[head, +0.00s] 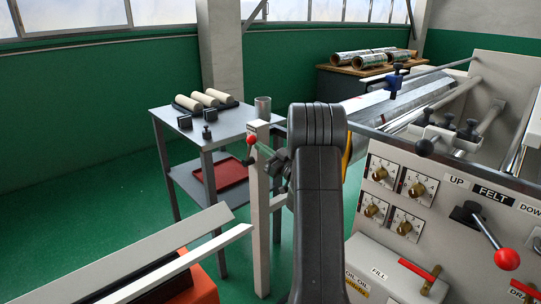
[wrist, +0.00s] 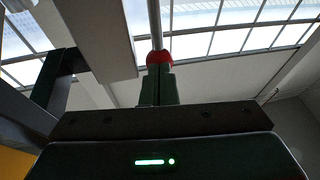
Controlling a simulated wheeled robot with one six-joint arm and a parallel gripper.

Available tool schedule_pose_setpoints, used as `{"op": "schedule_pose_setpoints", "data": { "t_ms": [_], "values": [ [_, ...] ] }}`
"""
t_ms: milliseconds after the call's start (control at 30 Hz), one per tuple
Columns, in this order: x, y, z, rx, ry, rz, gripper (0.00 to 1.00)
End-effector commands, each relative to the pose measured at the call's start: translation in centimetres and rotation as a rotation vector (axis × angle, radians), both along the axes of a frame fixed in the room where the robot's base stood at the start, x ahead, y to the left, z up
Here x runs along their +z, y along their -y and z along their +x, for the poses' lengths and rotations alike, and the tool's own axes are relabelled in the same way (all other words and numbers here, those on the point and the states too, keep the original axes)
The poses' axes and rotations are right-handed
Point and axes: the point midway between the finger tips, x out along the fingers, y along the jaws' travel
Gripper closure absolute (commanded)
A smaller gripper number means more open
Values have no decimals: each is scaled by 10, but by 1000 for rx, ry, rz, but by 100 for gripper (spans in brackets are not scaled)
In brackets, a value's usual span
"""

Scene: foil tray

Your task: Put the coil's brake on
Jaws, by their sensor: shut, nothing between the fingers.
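A red ball knob (head: 251,140) shows at the upper part of a pale upright post (head: 258,200), left of my arm in the head view. My gripper (head: 261,149) is shut and empty, with its green fingertips close to this knob. In the wrist view the red knob (wrist: 160,57) is just beyond the shut fingertips (wrist: 158,73), and a grey rod (wrist: 155,22) runs on from it. I cannot tell whether the fingers touch the knob. A small label on the post is too small to read. My arm hides what is behind it, and I cannot make out the coil itself.
A control panel (head: 385,190) with dials, a red-knobbed FELT lever (head: 507,259) and red-handled valves stands at right. A grey side table (head: 215,128) with rollers and a cup is behind the post. Pale rails (head: 180,262) lie at lower left. Green floor is open at left.

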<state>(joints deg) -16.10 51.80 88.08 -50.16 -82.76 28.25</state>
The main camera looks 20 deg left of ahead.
Motion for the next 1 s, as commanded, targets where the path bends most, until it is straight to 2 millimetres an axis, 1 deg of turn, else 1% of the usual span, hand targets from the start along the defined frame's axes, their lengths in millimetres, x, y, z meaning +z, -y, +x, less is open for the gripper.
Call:
{"op": "schedule_pose_setpoints", "data": {
  "t_ms": [100, 433, 633, 800, 1000],
  "values": [
    [1, -3, 1, -1, -2, 0, 100],
    [2, -3, 1, -1, -2, -2, 100],
    [9, -6, 3, -1, -23, -40, 100],
    [15, -15, 8, 1, -63, -110, 100],
    [23, -29, 17, 1, -61, -106, 100]
  ]
}}
